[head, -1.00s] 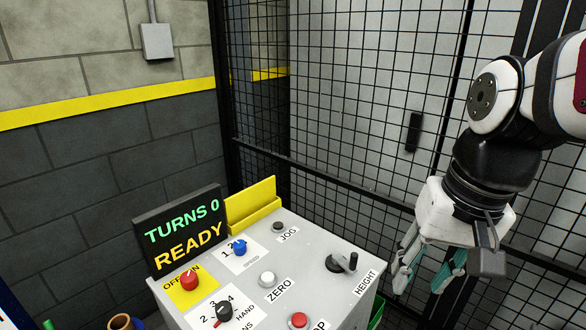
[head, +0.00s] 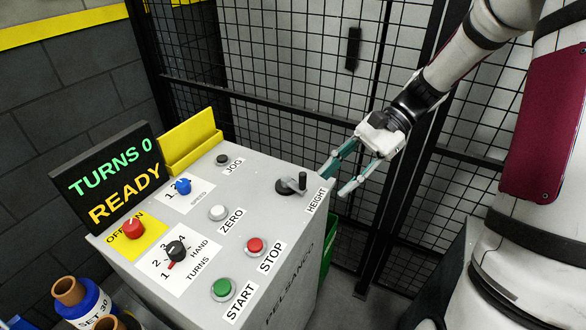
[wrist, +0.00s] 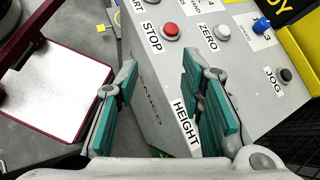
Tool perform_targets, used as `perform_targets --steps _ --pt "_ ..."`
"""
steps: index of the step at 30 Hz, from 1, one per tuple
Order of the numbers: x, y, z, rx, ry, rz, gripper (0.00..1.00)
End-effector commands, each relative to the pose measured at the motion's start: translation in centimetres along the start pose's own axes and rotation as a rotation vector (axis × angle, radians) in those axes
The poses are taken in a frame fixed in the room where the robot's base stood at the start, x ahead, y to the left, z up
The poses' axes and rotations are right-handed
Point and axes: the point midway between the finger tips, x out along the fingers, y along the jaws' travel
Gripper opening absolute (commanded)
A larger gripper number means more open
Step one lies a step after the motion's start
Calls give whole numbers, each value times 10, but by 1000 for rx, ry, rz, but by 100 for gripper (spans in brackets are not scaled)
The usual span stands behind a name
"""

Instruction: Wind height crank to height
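The height crank (head: 292,185) is a dark disc with an upright black handle on the right edge of the grey control panel (head: 205,255), beside the HEIGHT label. The label also shows in the wrist view, between my fingers; the crank itself is hidden there. My gripper (head: 332,182) is open and empty, its teal-padded fingers just right of the crank and apart from it. In the wrist view my gripper (wrist: 160,105) has its fingers spread wide. The display (head: 110,185) reads TURNS 0 and READY.
The panel also carries a green START button (head: 223,289), a red STOP button (head: 255,245), a white ZERO button (head: 217,212), a JOG button (head: 222,159) and several knobs. A yellow holder (head: 188,140) stands behind. A black mesh fence (head: 290,75) rises beyond the panel.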

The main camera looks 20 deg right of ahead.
Motion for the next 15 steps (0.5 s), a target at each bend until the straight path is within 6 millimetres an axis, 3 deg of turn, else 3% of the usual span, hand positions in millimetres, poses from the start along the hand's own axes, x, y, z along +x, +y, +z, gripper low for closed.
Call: perform_targets --steps 3,15 --pt "0 -8 -34 105 -130 -94 36" --pt "-19 -19 -126 353 -525 -408 36"
